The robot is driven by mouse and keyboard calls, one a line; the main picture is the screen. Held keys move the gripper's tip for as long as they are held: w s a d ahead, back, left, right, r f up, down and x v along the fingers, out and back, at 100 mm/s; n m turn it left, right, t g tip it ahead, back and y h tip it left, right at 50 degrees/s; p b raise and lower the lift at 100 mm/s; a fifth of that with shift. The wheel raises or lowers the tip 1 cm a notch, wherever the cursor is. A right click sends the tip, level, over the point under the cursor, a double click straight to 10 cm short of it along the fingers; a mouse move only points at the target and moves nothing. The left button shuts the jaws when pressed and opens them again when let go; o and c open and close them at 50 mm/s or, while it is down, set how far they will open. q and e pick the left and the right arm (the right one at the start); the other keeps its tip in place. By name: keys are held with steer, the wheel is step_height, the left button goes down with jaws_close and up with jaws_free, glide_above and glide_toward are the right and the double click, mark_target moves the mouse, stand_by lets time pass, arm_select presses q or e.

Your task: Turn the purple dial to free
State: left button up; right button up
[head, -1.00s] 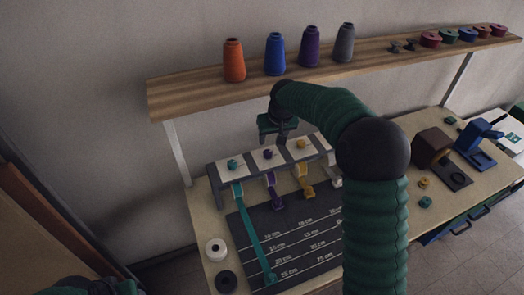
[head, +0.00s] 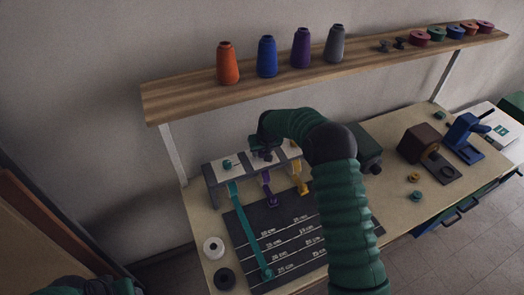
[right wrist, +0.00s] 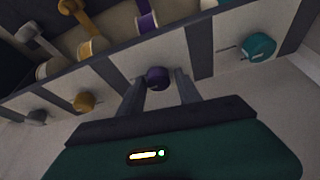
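The purple dial (right wrist: 157,77) sits on a white panel of the dispenser in the right wrist view. My right gripper (right wrist: 158,82) has its two fingers on either side of the dial, apart from each other; whether they touch it I cannot tell. In the head view my right gripper (head: 262,152) is over the dispenser (head: 212,178) and hides the purple dial. The purple ribbon (head: 268,192) hangs out below. The teal dial (head: 228,164) and orange dial (right wrist: 84,102) are on neighbouring panels. My left gripper (head: 125,288) is only partly in view at the bottom left.
A teal ribbon (head: 248,230) lies along the dark measuring mat (head: 290,245). A shelf with thread cones (head: 301,48) runs above and behind. White (head: 214,248) and black (head: 224,279) rolls lie at the table's left. A brown device (head: 418,143) and blue device (head: 466,135) stand right.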

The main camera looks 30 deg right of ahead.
steer(key=shift+d, duration=0.1)
jaws_close()
steer(key=n+y, duration=0.1)
steer(key=n, duration=0.1)
steer(key=shift+d+n, duration=0.1)
steer(key=shift+n, duration=0.3)
steer(key=n+y, duration=0.1)
steer(key=n, duration=0.1)
steer(key=shift+d+n, duration=0.1)
steer(key=shift+n, duration=0.2)
steer(key=n+y, duration=0.1)
steer(key=n, duration=0.1)
steer(key=n+g+y+b, duration=0.1)
steer(key=n, duration=0.2)
steer(key=shift+w+d+f+n, duration=0.1)
steer(key=shift+w+n, duration=0.05)
steer(key=shift+n, duration=0.15)
steer(key=n+g, duration=0.1)
steer(key=n, duration=0.2)
steer(key=shift+y, duration=0.3)
steer(key=shift+d+n+g, duration=0.1)
steer(key=shift+n+g, duration=0.2)
steer(key=shift+n, duration=0.3)
steer(key=shift+o, duration=0.5)
jaws_free()
steer(key=shift+w, duration=0.1)
steer(key=shift+o, duration=1.2)
steer(key=shift+w, duration=0.1)
